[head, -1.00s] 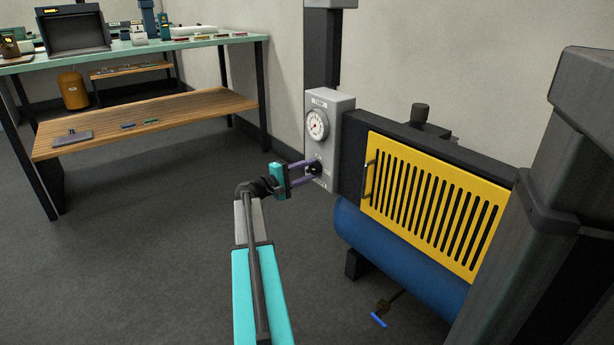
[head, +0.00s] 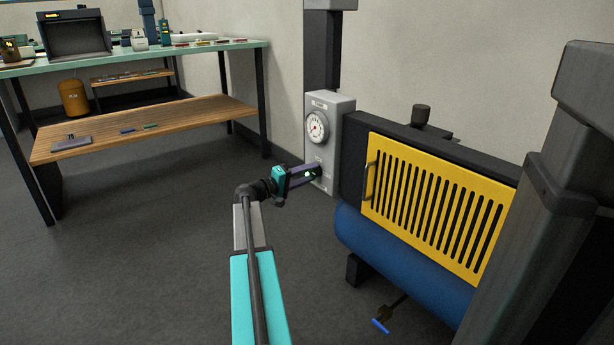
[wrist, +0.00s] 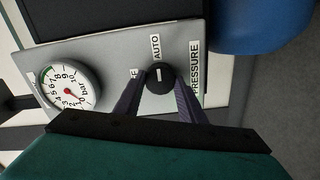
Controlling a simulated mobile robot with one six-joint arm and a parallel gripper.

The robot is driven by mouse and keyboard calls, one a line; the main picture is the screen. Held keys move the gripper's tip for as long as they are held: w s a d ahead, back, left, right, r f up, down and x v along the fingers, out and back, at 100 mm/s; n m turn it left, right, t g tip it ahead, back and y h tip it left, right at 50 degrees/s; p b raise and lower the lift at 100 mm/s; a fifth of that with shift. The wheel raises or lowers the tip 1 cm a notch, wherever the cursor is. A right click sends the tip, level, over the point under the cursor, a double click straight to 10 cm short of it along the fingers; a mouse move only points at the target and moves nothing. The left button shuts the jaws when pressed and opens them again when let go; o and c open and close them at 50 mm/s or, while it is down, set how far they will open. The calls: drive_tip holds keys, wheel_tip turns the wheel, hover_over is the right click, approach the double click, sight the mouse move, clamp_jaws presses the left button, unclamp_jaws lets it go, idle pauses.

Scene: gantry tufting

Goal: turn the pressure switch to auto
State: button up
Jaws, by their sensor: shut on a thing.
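The pressure switch is a small round black knob (wrist: 159,77) on the face of a grey control box (head: 342,110). In the wrist view its short white mark lies in line with the printed word AUTO just above it. In the wrist view the fingertips (wrist: 160,80) flank the knob. In the head view the fingers largely hide it.
A round pressure gauge (head: 317,126) sits above the knob on the same box. Right of it are a yellow slotted guard (head: 432,205) and a blue tank (head: 395,260). A workbench (head: 150,120) stands at the left. The floor between is clear.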

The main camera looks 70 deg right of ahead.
drive_tip(key=shift+d+r, duration=0.15)
drive_tip(key=o, duration=1)
drive_tip(key=shift+o, duration=0.2)
drive_tip(key=shift+w, duration=0.1)
drive_tip(key=p+v, duration=0.5)
drive_tip(key=v, duration=0.8)
drive_tip(key=shift+a, duration=0.4)
drive_tip(key=shift+w, duration=0.1)
